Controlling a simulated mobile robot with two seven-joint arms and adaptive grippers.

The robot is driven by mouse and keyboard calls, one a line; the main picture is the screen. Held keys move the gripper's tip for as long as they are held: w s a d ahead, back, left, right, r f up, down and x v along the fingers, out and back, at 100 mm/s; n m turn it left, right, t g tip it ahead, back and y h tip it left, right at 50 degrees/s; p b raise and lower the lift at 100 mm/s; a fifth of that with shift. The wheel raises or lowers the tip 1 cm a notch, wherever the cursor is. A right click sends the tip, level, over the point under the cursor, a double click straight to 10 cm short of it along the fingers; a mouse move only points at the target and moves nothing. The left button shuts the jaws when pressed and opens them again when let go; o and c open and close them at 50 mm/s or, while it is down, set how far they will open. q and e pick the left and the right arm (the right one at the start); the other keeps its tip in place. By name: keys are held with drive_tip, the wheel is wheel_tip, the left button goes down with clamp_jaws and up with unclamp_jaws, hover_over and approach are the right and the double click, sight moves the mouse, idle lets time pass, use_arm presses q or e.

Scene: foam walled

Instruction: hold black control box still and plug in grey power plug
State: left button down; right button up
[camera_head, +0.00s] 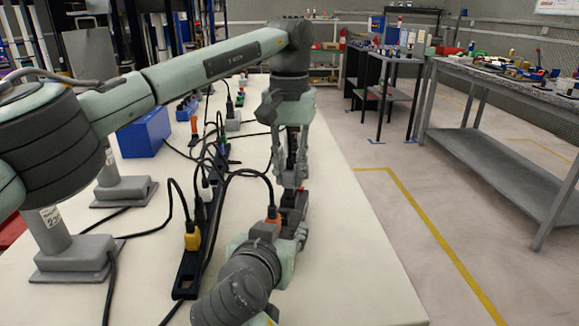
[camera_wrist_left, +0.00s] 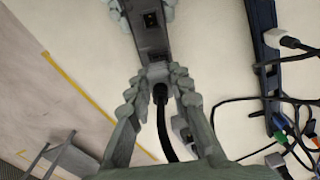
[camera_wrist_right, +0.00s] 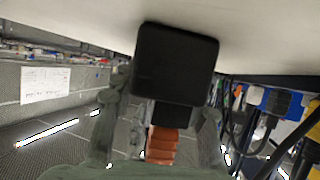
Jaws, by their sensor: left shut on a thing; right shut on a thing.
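The black control box (camera_head: 294,199) is mid-table at the front, partly hidden between my grippers. The left wrist view shows its dark top with sockets (camera_wrist_left: 150,30). My right gripper (camera_head: 291,228) is shut on the box; the right wrist view shows its black end (camera_wrist_right: 175,65), with an orange ribbed plug part (camera_wrist_right: 162,145) in front. My left gripper (camera_head: 290,180) comes down from above, shut on the grey power plug (camera_wrist_left: 157,70), whose black cable (camera_wrist_left: 165,125) runs back between the fingers. The plug lines up with the box's end; whether it is seated I cannot tell.
A long black power strip (camera_head: 187,270) with a yellow plug (camera_head: 192,239) lies to the left, among loose black cables. A blue box (camera_head: 145,132) stands at the left edge. The white table (camera_head: 350,260) is clear on the right.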

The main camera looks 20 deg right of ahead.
sight(289, 160)
use_arm(q)
drive_tip(key=shift+f, duration=0.85)
drive_tip(key=c, duration=1.3)
unclamp_jaws()
wheel_tip(289, 160, up, 12)
drive_tip(key=shift+s, duration=0.1)
use_arm(e)
drive_tip(key=o, duration=1.4)
